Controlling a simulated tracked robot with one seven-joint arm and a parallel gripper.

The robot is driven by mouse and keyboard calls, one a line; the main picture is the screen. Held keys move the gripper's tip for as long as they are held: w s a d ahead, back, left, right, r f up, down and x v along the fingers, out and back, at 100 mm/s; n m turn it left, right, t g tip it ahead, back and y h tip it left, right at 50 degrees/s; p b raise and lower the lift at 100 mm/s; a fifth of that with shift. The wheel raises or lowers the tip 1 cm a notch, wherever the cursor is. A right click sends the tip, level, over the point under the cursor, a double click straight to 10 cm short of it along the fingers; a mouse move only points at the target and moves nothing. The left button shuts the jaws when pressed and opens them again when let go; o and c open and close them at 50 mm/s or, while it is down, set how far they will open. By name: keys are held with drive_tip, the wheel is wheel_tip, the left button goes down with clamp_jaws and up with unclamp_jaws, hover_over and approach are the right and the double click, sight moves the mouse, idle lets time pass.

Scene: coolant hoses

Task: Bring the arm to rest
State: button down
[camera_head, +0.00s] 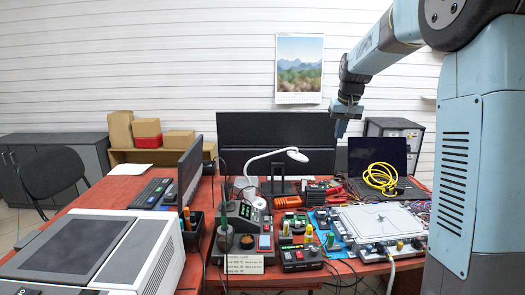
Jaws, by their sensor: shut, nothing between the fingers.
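My arm (385,45) reaches in from the upper right, from my blue-grey body at the right edge. My gripper (341,130) hangs at its end, pointing down, high over the back of the red table. It is shut with nothing in it, in front of the dark monitor's right end. It touches nothing that I can make out. A pale flat plate unit (380,221) with coloured fittings along its front edge lies on the table, below and right of my gripper. A pale hose or cable runs off its front.
A laptop (359,153) with a coiled yellow cable (380,178) stands at the back right. A white desk lamp (276,157), a soldering station (240,228) and a large grey machine (90,250) crowd the table (105,190). A monitor (240,128) stands behind. The air around my gripper looks clear.

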drive_tip(key=s+r, duration=0.4)
drive_tip(key=s, duration=0.7)
drive_tip(key=s+f+t, duration=0.1)
drive_tip(key=s+f, duration=0.2)
drive_tip(key=s, duration=1.1)
drive_tip(key=s+a+f+t, duration=0.1)
drive_tip(key=s+f, duration=0.2)
drive_tip(key=s, duration=1)
drive_tip(key=shift+s+a+f, duration=0.15)
drive_tip(key=shift+s+a, duration=0.05)
drive_tip(key=shift+s, duration=0.2)
